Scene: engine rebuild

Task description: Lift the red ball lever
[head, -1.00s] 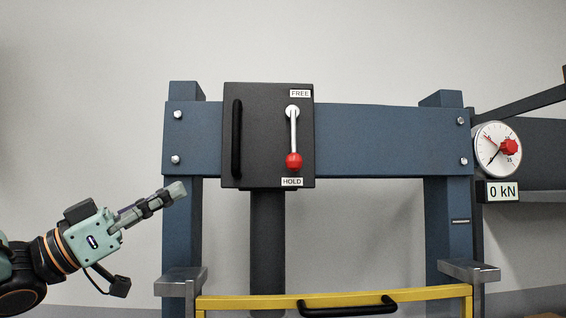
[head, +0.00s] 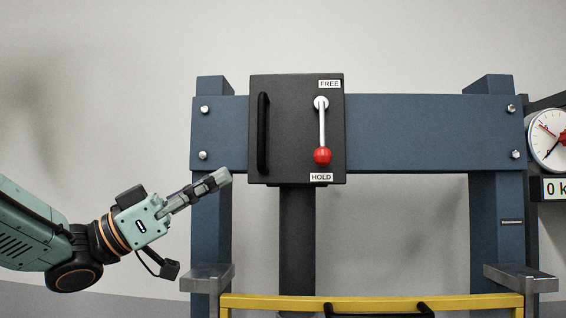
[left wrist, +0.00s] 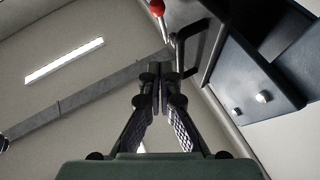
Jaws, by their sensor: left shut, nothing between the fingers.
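The red ball lever (head: 322,155) hangs from a pivot on the front of a black box (head: 293,130). Its silver rod points straight down, with the red ball just above the HOLD label (head: 321,177). The FREE label (head: 329,84) is above the pivot. My left gripper (head: 226,176) is shut and empty, left of and below the box, in front of the blue left post. In the left wrist view the red ball (left wrist: 157,7) shows at the top edge, beyond the closed fingertips (left wrist: 163,72). The gripper is apart from the lever. My right gripper is not in view.
A black vertical handle (head: 263,133) is on the box's left side, between my left gripper and the lever. A blue press frame (head: 430,132) stands behind. A yellow guard (head: 270,301) with a black handle is below. A dial gauge (head: 546,151) is at right.

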